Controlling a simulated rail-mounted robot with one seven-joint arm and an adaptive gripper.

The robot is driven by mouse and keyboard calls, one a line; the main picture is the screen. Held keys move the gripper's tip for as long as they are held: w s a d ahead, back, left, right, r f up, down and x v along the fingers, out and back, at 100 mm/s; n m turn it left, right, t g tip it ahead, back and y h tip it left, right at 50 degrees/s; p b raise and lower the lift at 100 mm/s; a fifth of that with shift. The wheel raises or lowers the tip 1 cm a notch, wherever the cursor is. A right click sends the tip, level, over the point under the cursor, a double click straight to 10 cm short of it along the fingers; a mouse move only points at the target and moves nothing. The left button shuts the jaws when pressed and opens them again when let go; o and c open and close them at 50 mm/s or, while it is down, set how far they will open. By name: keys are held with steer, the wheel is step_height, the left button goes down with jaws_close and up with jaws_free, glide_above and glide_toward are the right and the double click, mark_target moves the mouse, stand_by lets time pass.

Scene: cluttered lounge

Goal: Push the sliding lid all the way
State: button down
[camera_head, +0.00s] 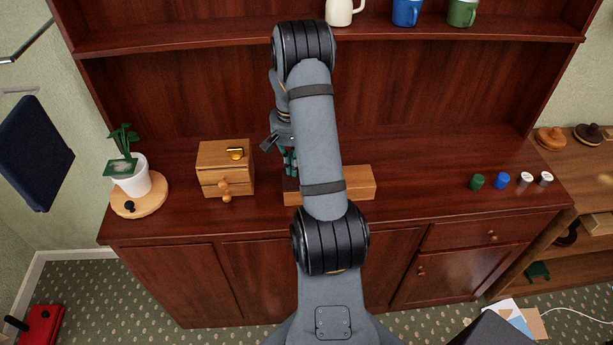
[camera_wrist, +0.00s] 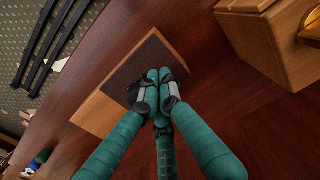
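A long light-wood box (camera_head: 358,183) lies on the dark red-brown cabinet top, partly hidden behind my arm in the head view. In the wrist view the same box (camera_wrist: 98,114) shows a dark brown area (camera_wrist: 150,57) on its top beside bare light wood. I cannot tell whether this dark area is the lid or an opening. My gripper (camera_wrist: 158,92) has its teal fingers drawn together, with the tips over the dark area; I see nothing between them. Whether they touch the box is unclear. In the head view my gripper (camera_head: 290,165) is at the box's left end, mostly hidden.
A small wooden drawer box (camera_head: 210,158) with a yellow item on top stands left of the long box. A potted plant (camera_head: 133,180) stands farther left. Several small colored cylinders (camera_head: 502,181) stand at the right. Mugs (camera_head: 407,12) stand on the shelf above.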

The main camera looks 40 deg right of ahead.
steer(key=shift+s+d+p, duration=0.1)
steer(key=shift+s+d, duration=1.45)
steer(key=shift+d, duration=0.35)
steer(key=shift+s+d+p, duration=0.15)
steer(key=shift+s+d, duration=1.35)
steer(key=shift+d, duration=0.4)
steer(key=shift+s+d+p, duration=0.1)
steer(key=shift+s+d, duration=1.45)
steer(key=shift+d, duration=0.35)
steer(key=shift+w+a, duration=0.55)
steer(key=shift+a, duration=0.1)
step_height(320, 180, up, 7)
steer(key=p, duration=0.5)
steer(key=shift+f, duration=0.1)
step_height(320, 180, down, 7)
steer(key=b, duration=0.5)
steer(key=shift+f+b, duration=0.1)
steer(key=shift+b, duration=0.3)
steer(key=shift+s+d, duration=0.25)
